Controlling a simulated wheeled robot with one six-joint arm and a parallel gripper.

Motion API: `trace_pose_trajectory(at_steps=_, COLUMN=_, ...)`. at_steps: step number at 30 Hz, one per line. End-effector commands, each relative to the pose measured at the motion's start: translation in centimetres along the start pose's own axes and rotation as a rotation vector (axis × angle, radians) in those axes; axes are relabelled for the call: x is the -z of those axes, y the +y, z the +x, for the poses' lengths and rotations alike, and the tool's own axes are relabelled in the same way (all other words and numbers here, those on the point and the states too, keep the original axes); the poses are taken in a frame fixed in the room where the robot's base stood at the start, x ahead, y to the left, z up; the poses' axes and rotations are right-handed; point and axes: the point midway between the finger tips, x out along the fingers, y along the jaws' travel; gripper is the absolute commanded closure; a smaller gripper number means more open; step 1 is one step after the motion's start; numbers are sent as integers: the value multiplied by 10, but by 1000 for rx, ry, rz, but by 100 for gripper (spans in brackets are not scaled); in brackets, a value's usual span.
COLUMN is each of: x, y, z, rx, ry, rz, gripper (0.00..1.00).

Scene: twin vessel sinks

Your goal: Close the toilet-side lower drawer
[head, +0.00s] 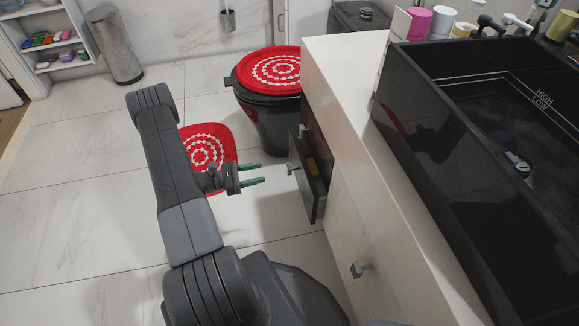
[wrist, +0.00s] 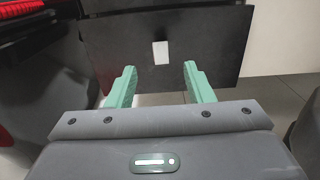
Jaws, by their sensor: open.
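The toilet-side lower drawer (head: 309,178) is a dark-fronted drawer in the vanity.
The toilet (head: 262,118) with a red patterned lid cover stands just beyond the drawer. A red mat (head: 222,140) lies on the floor behind my arm. The vanity (head: 345,110) runs along the right, with another handle (head: 361,268) nearer me.

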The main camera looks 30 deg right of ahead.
Motion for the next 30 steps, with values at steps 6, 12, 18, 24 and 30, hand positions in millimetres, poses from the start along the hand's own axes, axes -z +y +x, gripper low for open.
trace_pose_trajectory(at_steps=6, x=2, y=-2, z=42, rx=7, ry=2, rz=-1, gripper=53)
trace_pose_trajectory(at_steps=12, x=2, y=-1, z=78, rx=7, ry=3, rz=-1, gripper=53)
trace_pose_trajectory(at_steps=18, x=2, y=-1, z=106, rx=5, ry=3, rz=0, gripper=53)
trace_pose_trajectory(at_steps=24, x=1, y=-1, z=119, rx=3, ry=3, rz=0, gripper=53)
trace_pose_trajectory(at_steps=30, x=0, y=-1, z=121, rx=2, ry=3, rz=-1, gripper=53)
